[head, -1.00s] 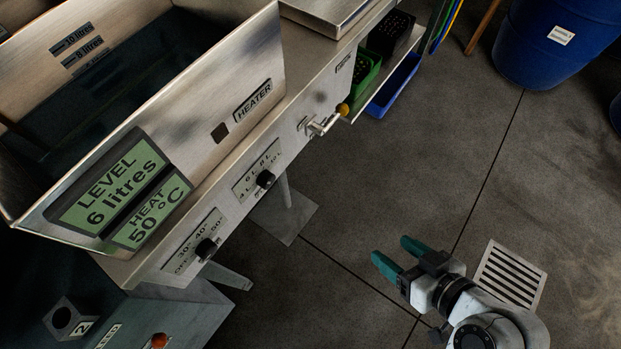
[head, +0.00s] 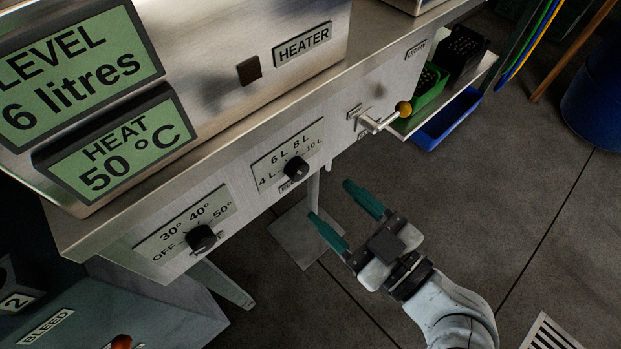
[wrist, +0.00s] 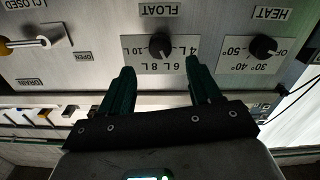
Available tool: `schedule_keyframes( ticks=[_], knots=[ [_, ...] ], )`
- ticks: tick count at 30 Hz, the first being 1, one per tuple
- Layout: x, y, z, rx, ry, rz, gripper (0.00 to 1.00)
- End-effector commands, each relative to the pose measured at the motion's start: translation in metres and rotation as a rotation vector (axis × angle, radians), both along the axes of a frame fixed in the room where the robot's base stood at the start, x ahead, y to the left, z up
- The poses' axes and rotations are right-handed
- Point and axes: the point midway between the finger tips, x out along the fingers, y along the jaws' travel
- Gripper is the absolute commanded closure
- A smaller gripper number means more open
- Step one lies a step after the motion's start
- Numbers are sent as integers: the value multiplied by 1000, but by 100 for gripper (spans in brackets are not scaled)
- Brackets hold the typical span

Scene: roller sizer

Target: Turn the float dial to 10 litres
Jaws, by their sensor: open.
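The float dial (head: 295,169) is a black knob on the steel front panel, with a plate marked 4 L, 6 L, 8 L and 10 L around it. Its pointer is too small to read surely. The level display (head: 70,75) reads 6 litres. My gripper (head: 330,201) is open and empty, its teal fingers apart, in front of and below the dial in the head view. In the wrist view, labels appear upside down; the float dial (wrist: 160,46) lies just beyond and between the fingertips of my gripper (wrist: 160,66), with no contact visible.
The heat dial (head: 201,238) is left of the float dial in the head view. The drain lever (head: 382,123), with a yellow knob, sticks out to the right. Open floor lies right of my arm.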

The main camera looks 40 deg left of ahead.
Motion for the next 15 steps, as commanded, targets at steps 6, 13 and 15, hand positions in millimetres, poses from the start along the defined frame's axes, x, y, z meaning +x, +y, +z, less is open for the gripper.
schedule_keyframes(
  ticks=[6, 13, 15],
  knots=[
    [2, 40, 0, -1, -1, 4, 37],
    [4, 63, -1, -1, 1, 2, 37],
    [4, 65, -1, -2, 1, 2, 37]
  ],
)
